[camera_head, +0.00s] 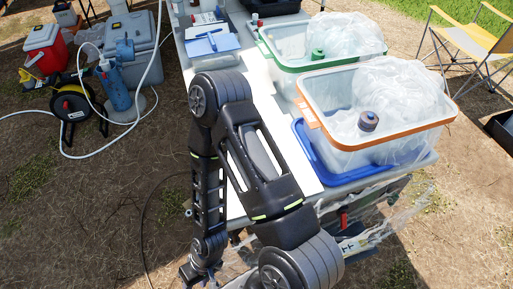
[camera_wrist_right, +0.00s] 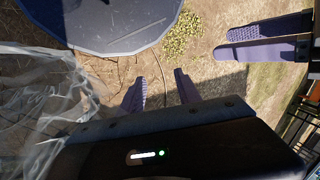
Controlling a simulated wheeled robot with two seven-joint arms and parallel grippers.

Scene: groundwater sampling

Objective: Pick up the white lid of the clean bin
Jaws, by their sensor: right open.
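A flat white panel (camera_head: 266,88) lies on the table left of the bins, partly hidden behind my arm. It may be the white lid, but I cannot tell for sure. A clear bin with an orange rim (camera_head: 318,127) stands on a blue tray or lid (camera_head: 310,157). A clear bin with a green rim (camera_head: 268,52) stands behind it. Both hold clear plastic bags. In the right wrist view my right gripper (camera_wrist_right: 158,88) is open and empty above bare ground. Two purple fingers (camera_wrist_right: 265,42) at the top right look like my left gripper; their opening is unclear.
Clear plastic film (camera_wrist_right: 40,110) hangs close to the right gripper. A blue clipboard (camera_head: 208,42) lies at the table's back left. A hose reel (camera_head: 72,105), a blue cylinder (camera_head: 116,88) and a red cooler (camera_head: 45,47) stand left on the ground. A folding chair (camera_head: 470,40) stands right.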

